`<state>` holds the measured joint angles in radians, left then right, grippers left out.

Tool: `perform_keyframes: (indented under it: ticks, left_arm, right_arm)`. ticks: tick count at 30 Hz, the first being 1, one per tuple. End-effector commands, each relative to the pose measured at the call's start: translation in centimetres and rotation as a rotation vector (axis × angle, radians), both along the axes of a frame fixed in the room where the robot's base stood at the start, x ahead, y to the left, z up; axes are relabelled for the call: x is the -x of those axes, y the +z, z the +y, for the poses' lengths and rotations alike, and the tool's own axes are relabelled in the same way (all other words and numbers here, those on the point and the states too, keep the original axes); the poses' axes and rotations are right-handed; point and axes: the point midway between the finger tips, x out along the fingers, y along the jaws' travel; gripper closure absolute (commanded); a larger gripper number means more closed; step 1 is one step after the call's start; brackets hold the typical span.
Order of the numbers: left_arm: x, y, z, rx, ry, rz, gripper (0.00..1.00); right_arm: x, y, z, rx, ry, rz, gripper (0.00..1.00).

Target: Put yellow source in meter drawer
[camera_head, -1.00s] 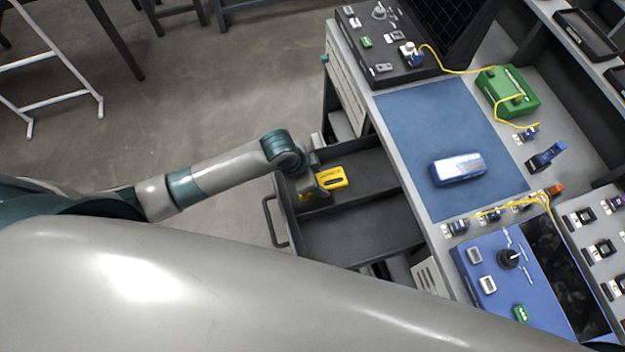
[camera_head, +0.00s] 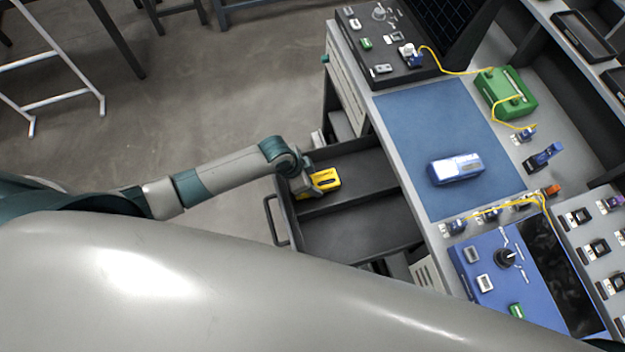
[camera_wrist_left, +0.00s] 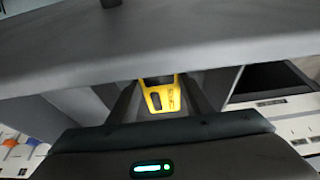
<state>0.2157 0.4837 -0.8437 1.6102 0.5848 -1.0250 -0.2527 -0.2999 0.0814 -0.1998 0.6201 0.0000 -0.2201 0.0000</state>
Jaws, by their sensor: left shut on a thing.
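The yellow source (camera_head: 325,180) is a small yellow device with a dark panel. My left gripper (camera_head: 306,186) is shut on it, inside the outline of the open dark drawer (camera_head: 352,232), in its upper compartment near the outer wall. In the left wrist view the yellow source (camera_wrist_left: 160,96) sits between the two dark fingers of my left gripper (camera_wrist_left: 162,100). I cannot tell whether the source touches the drawer floor. My right gripper is not in view.
A blue-and-white device (camera_head: 456,169) lies on the blue mat (camera_head: 430,120) on the bench. A green box (camera_head: 505,92) with yellow fibre stands behind it. The drawer's lower compartment looks empty, and its handle (camera_head: 270,220) sticks out left.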

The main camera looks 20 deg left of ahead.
Motion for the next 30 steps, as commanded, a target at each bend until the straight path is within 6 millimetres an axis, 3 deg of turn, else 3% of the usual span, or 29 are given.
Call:
perform_keyframes:
  ticks: [14, 15, 17, 30]
  left_arm:
    - [-0.04, -0.74, 0.01, 0.000, -0.001, -0.002, 0.85]
    - [-0.01, -0.81, 0.04, -0.002, -0.001, -0.001, 0.53]
    - [-0.01, -0.75, 0.04, -0.001, -0.001, -0.001, 0.38]
    - [-0.03, -0.27, 0.01, 0.000, -0.001, -0.002, 0.36]
  right_arm:
    - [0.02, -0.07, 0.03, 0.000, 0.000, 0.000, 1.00]
    - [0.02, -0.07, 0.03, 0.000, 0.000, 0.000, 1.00]
    - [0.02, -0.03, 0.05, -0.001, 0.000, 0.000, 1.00]
    - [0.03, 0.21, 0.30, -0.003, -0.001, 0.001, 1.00]
